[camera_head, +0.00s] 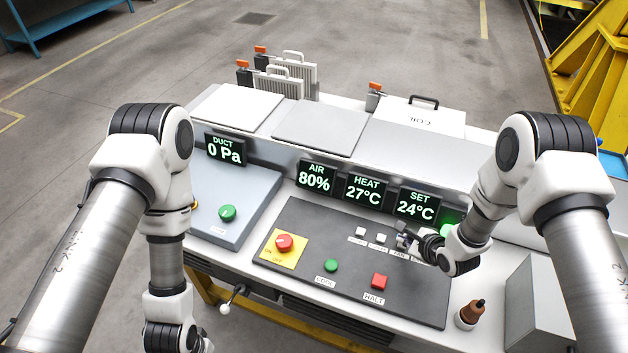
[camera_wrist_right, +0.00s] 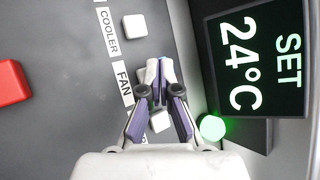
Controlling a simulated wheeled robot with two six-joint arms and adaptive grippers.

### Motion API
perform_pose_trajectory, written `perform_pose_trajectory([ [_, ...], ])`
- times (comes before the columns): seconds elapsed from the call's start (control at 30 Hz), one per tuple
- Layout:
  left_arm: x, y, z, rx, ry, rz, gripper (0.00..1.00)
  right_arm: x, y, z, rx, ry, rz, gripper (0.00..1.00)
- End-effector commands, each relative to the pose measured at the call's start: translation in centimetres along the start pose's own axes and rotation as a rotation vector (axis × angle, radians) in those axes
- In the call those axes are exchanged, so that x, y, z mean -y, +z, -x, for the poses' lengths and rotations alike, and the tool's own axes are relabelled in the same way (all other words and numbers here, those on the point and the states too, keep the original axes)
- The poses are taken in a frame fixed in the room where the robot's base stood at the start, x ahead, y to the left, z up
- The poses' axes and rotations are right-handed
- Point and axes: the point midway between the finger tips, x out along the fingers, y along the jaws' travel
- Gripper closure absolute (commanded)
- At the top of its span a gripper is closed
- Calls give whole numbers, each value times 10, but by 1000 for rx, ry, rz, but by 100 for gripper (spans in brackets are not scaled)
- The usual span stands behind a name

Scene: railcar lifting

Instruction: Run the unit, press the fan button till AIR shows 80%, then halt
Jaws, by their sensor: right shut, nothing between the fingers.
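The AIR display (camera_head: 315,178) reads 80%. My right gripper (camera_head: 404,240) is shut and empty, with its tips at the row of small white buttons on the dark panel. In the right wrist view its fingertips (camera_wrist_right: 156,72) are beside the FAN label (camera_wrist_right: 122,83) and largely cover the button there; I cannot tell whether they touch it. The red square HALT button (camera_head: 379,281) is on the front of the panel and also shows in the right wrist view (camera_wrist_right: 10,82). A green button (camera_head: 331,265) sits left of it. My left gripper is out of view.
A red knob (camera_head: 284,242) sits on a yellow plate. Other displays are DUCT (camera_head: 225,150) at 0 Pa, HEAT (camera_head: 366,189) at 27°C and SET (camera_head: 415,204) at 24°C. A green lamp (camera_wrist_right: 212,127) glows near SET.

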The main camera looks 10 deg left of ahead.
Motion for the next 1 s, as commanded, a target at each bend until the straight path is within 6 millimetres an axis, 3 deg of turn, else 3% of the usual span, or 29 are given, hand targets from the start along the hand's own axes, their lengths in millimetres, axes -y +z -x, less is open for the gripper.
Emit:
perform_pose_trajectory([
  [0.17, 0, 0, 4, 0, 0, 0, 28, 2, 2, 3, 0, 0, 0, 100],
  [0.63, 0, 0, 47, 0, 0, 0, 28, 30, 30, 42, 0, 0, 0, 100],
  [1.0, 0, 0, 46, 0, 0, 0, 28, 30, 30, 42, 0, 0, 0, 100],
])
